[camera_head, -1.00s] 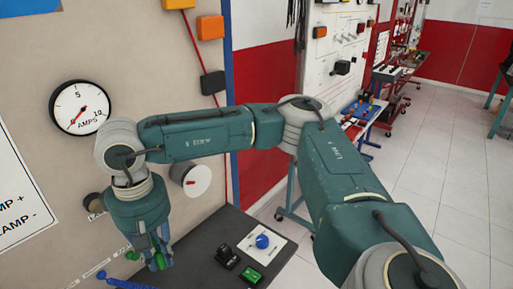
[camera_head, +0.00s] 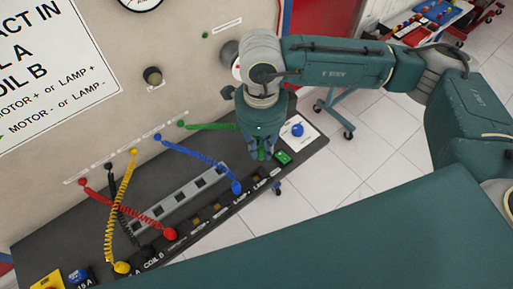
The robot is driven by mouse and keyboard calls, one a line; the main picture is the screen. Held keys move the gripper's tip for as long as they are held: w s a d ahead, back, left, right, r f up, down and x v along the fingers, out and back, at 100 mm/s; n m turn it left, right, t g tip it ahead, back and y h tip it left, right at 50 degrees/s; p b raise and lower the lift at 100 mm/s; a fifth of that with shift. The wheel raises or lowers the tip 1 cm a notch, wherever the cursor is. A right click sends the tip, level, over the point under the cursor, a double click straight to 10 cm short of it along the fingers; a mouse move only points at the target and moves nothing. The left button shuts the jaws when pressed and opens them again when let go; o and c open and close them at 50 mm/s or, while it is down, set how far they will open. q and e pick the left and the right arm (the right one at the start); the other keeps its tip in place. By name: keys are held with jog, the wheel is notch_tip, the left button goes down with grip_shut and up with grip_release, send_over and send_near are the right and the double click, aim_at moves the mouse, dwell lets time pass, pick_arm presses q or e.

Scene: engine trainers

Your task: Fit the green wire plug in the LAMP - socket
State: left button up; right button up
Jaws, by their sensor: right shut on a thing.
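The green wire (camera_head: 210,126) runs from its post on the panel to my right gripper (camera_head: 261,154). The gripper points down and is shut on the green wire plug, of which only a little green shows between the fingers. It is above the far right part of the dark bench. The LAMP labels (camera_head: 268,175) stand on the bench's front edge, just below the gripper in the picture. I cannot tell which is the LAMP - socket or how high the plug is above it. My left gripper is out of view.
Blue (camera_head: 205,159), red (camera_head: 130,209), yellow (camera_head: 118,208) and black (camera_head: 124,204) coiled wires cross the dark bench (camera_head: 60,225) left of the gripper.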

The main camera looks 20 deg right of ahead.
jog(key=m, duration=0.2)
jog(key=shift+s+a+m, duration=0.3)
jog(key=shift+s+a, duration=0.1)
jog(key=shift+s+a+f+m, duration=0.15)
jog(key=shift+f+m, duration=0.35)
jog(key=shift+m, duration=0.25)
jog(key=shift+s+a+f+m, duration=0.1)
jog(key=shift+a+f+m, duration=0.1)
jog(key=shift+f+m, duration=0.4)
jog(key=shift+s+a+f+m, duration=0.15)
jog(key=shift+f+m, duration=0.2)
jog(key=shift+m, duration=0.5)
notch_tip(320, 180, down, 2)
jog(key=shift+f+b, duration=0.25)
jog(key=shift+b, duration=0.2)
jog(key=shift+f+b, duration=0.35)
jog(key=shift+b, duration=0.3)
pick_arm(q)
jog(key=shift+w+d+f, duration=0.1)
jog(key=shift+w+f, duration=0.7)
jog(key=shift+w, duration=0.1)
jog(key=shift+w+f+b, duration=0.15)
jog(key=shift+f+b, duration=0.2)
jog(key=shift+b, duration=0.05)
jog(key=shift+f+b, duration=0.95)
jog(key=shift+b, duration=0.05)
pick_arm(e)
jog(key=shift+f, duration=0.85)
